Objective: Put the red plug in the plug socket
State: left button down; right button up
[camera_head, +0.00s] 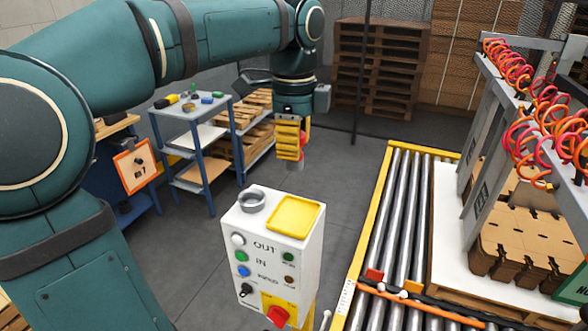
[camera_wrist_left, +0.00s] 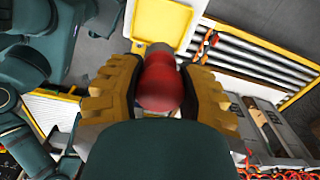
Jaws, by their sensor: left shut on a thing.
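My left gripper (camera_head: 290,148) has yellow fingers pointing down and is shut on the red plug (camera_wrist_left: 161,82). The plug sits between both fingers in the left wrist view, and a little of its red side (camera_head: 303,139) shows beside the fingers in the head view. Its grey end is below the fingertips. The plug socket looks like the round grey ring (camera_head: 251,201) on top of the white control box (camera_head: 271,250). The plug appears above and behind the box, apart from the ring. I cannot make out the ring in the left wrist view. My right gripper is not in view.
A yellow tray (camera_head: 296,216) lies on the box top beside the ring. Buttons and a red knob (camera_head: 277,316) are on its front. A roller conveyor (camera_head: 398,200) runs at the right. A shelf cart (camera_head: 190,112) stands behind left. Grey floor lies between.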

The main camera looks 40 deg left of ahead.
pick_arm(q)
notch_tip(320, 180, up, 4)
jog(key=shift+r+p, duration=0.2)
jog(key=shift+p, duration=0.15)
jog(key=shift+a+r, duration=0.15)
jog(key=shift+s+a+f+n+b, duration=0.5)
jog(key=shift+a+f+n+b, duration=0.4)
jog(key=shift+a+f, duration=0.95)
jog(key=shift+s+a+f+n+b, duration=0.6)
jog(key=shift+a+f+b, duration=0.55)
jog(key=shift+f, duration=1.15)
jog(key=shift+s+a+f+n+b, duration=0.4)
jog(key=shift+a+f+n+b, duration=0.45)
jog(key=shift+a+f, duration=1.05)
jog(key=shift+d+f+b, duration=0.15)
jog(key=shift+f+b, duration=0.25)
jog(key=shift+f, duration=0.3)
jog(key=shift+d+f+b, duration=0.1)
jog(key=shift+f+b, duration=0.25)
jog(key=shift+f, duration=0.3)
jog(key=shift+f+b, duration=0.8)
jog(key=shift+f, duration=0.4)
jog(key=c, duration=0.5)
grip_release()
